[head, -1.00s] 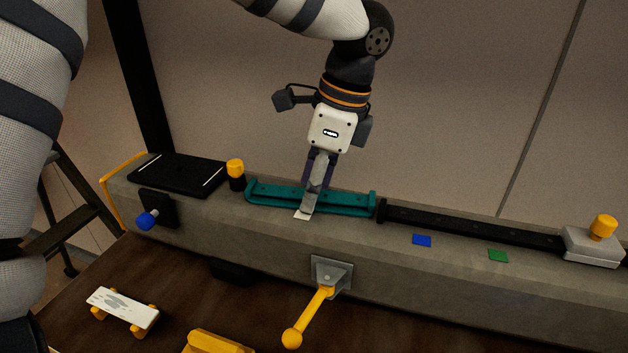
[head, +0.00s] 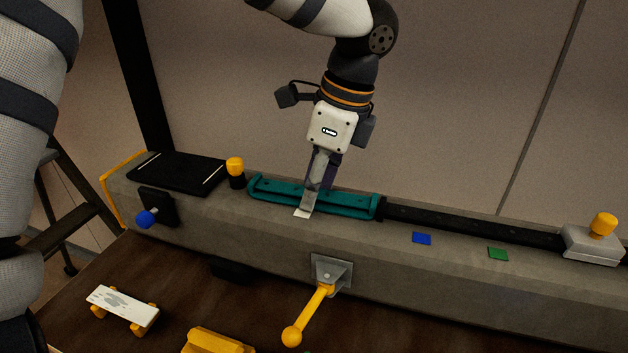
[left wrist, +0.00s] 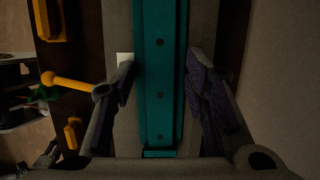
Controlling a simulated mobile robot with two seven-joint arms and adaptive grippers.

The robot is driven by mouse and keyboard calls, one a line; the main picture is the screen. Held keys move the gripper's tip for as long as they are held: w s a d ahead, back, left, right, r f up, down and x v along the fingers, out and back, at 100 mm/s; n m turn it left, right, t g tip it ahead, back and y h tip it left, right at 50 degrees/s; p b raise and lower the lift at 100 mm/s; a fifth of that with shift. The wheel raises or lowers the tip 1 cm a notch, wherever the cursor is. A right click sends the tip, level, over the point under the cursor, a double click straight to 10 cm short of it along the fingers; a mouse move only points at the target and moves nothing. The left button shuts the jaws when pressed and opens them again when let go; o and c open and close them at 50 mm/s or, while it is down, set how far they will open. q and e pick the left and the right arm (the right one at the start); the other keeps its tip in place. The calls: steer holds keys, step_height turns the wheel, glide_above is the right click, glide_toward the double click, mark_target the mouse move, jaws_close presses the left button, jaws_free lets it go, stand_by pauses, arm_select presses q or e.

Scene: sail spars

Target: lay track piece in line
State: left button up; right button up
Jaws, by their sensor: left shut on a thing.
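The teal track piece (head: 350,205) lies along the top of the grey beam, its right end against or very near the left end of the black rail (head: 470,225). The two look roughly in line; I cannot tell whether the piece is fully seated. My left gripper (head: 312,200) points down over the middle of the piece and is shut on it. In the left wrist view, the teal piece (left wrist: 160,75) runs lengthwise between the fingers, with several dark holes along it. My right gripper is not in view.
The grey beam (head: 480,285) carries a black plate (head: 178,172), a yellow-capped post (head: 235,167), blue (head: 422,238) and green (head: 498,253) patches, and a yellow-knobbed block (head: 592,245). A yellow lever (head: 308,317) and a blue knob (head: 147,218) stick out from its front.

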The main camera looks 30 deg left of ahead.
arm_select(q)
steer(key=shift+d, duration=0.1)
steer(key=o, duration=1)
steer(key=shift+c, duration=0.5)
steer(key=shift+r, duration=3.6)
